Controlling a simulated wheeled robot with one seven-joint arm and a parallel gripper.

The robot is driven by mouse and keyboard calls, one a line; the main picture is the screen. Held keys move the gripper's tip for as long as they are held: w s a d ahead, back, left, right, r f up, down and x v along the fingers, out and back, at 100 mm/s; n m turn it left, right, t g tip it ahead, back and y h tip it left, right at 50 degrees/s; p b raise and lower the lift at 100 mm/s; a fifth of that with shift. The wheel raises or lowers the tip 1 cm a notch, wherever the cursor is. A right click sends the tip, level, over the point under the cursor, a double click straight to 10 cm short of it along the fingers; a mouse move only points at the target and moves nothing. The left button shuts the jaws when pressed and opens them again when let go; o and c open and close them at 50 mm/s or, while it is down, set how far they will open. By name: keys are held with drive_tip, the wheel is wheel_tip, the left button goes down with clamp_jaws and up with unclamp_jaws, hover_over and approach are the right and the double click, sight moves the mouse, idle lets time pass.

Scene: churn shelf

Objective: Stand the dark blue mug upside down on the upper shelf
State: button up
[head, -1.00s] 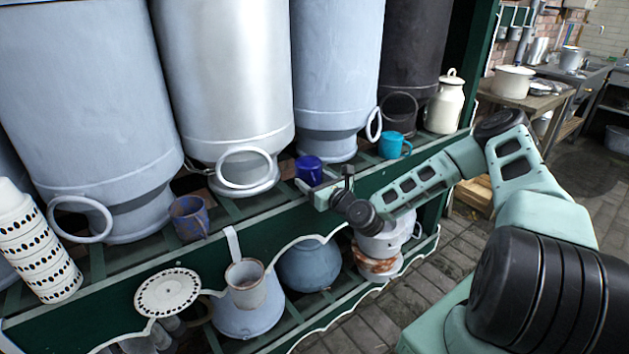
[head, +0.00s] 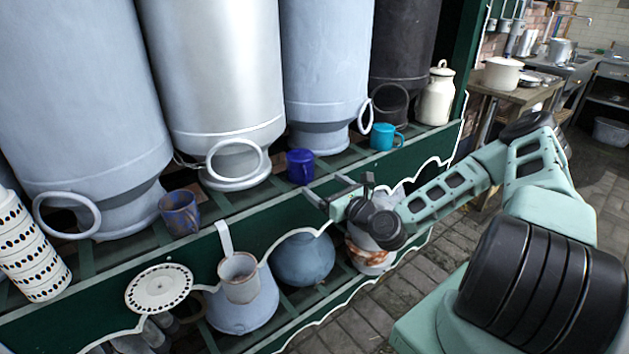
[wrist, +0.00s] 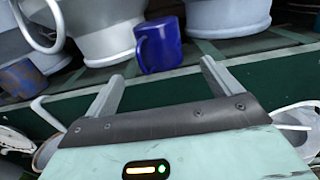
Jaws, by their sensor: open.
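The dark blue mug (head: 301,166) stands on the upper shelf (head: 232,205) near its front edge, in front of the tall cans. Its axis is vertical; I cannot tell for sure whether its mouth is up or down. In the wrist view the mug (wrist: 163,46) lies beyond the fingertips, roughly centred between them, with its handle to the left. My gripper (head: 321,185) is open and empty, just out from the shelf edge and a little lower than the mug, its fingers apart from it.
A teal mug (head: 384,136) stands to the right and a worn blue-brown mug (head: 180,212) to the left. Tall cans (head: 215,70) fill the back. A hanging ladle (head: 238,278) and a lower shelf with a round pot (head: 304,260) are below. Bare shelf flanks the mug.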

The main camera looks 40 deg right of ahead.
drive_tip(key=s+a+f+n+g+y, duration=0.1)
drive_tip(key=s+a+n+g+y, duration=0.2)
drive_tip(key=a+n, duration=0.45)
drive_tip(key=s+a+f+n+g, duration=0.1)
drive_tip(key=s+a+n+g, duration=0.2)
drive_tip(key=a+n+g, duration=0.4)
drive_tip(key=s+a+f+n+g+y, duration=0.1)
drive_tip(key=s+a+n+g+y, duration=0.15)
drive_tip(key=a+n, duration=0.45)
drive_tip(key=s+a+r+n+g+h, duration=0.2)
drive_tip(key=s+a+r+n, duration=0.1)
drive_tip(key=s+r+n, duration=0.5)
drive_tip(key=s+a+r+n+g+h, duration=0.3)
drive_tip(key=s+r+n, duration=0.5)
drive_tip(key=s+n, duration=0.5)
drive_tip(key=shift+s+a+n, duration=0.35)
drive_tip(key=shift+a, duration=0.4)
drive_tip(key=shift+r+g+h, duration=0.2)
drive_tip(key=shift+g+h, duration=0.05)
wheel_tip(320, 180, up, 7)
drive_tip(key=p, duration=0.7)
drive_tip(key=shift+r, duration=0.15)
